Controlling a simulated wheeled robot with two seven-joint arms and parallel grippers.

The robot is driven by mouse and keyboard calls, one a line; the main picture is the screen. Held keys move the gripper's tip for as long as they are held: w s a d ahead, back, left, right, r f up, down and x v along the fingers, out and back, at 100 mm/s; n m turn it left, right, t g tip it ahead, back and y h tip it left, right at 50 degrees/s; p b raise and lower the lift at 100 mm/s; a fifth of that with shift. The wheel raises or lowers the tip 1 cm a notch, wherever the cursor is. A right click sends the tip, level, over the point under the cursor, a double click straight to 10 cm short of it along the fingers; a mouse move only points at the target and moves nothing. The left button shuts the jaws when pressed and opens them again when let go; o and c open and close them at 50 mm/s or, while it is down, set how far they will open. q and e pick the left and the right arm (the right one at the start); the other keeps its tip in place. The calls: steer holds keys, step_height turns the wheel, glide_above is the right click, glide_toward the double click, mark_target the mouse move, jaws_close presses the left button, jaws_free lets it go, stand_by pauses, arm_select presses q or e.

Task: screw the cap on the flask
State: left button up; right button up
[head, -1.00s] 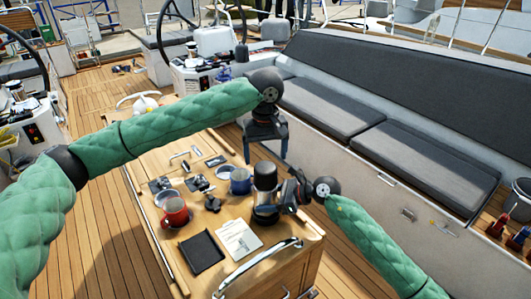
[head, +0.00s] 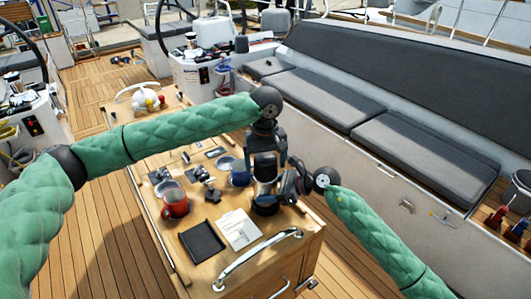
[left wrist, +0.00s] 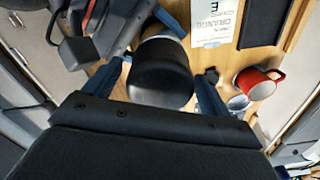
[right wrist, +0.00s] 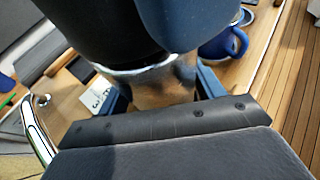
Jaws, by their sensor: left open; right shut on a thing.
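The flask (head: 265,187) stands upright on the table, with a silver body and a dark lower part. The black cap (head: 264,164) sits on its top; I cannot tell how tightly it is seated. My right gripper (head: 283,187) is shut on the flask from the right. In the right wrist view the flask's silver body (right wrist: 165,82) lies between its fingers. My left gripper (head: 264,152) is open and points down over the cap. In the left wrist view the cap (left wrist: 160,78) lies between the spread fingers, with a gap on the right side.
A red mug (head: 175,205) and a blue mug (head: 239,174) stand left of the flask. A black tray (head: 202,241) and a printed card (head: 239,229) lie in front. A metal rail (head: 258,252) edges the table's near side. Small metal parts lie behind the mugs.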

arm_select(q)
steer(key=shift+f, duration=0.65)
steer(key=shift+c, duration=0.2)
